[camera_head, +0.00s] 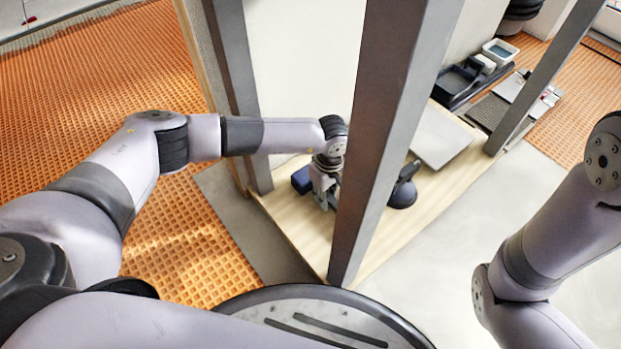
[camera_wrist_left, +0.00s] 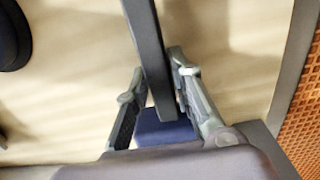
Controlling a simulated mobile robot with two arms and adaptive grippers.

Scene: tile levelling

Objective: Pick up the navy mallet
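The navy mallet shows in the left wrist view as a navy block-shaped head (camera_wrist_left: 165,131) and a dark straight handle (camera_wrist_left: 145,40). In the head view its navy head (camera_head: 301,180) lies on the pale wooden board, left of the grey post. My left gripper (camera_head: 327,188) is down at the mallet, just right of the head. In the left wrist view my left gripper's fingers (camera_wrist_left: 160,75) stand on either side of the handle. The right finger is close against it, and a small gap shows at the left finger. My right gripper is out of view.
Grey posts (camera_head: 390,120) rise in front of and beside the board (camera_head: 290,213). A dark round tool (camera_head: 403,190) with an upright grip lies right of the front post. Beyond it are a grey tile (camera_head: 440,137) and a dark tray (camera_head: 462,78).

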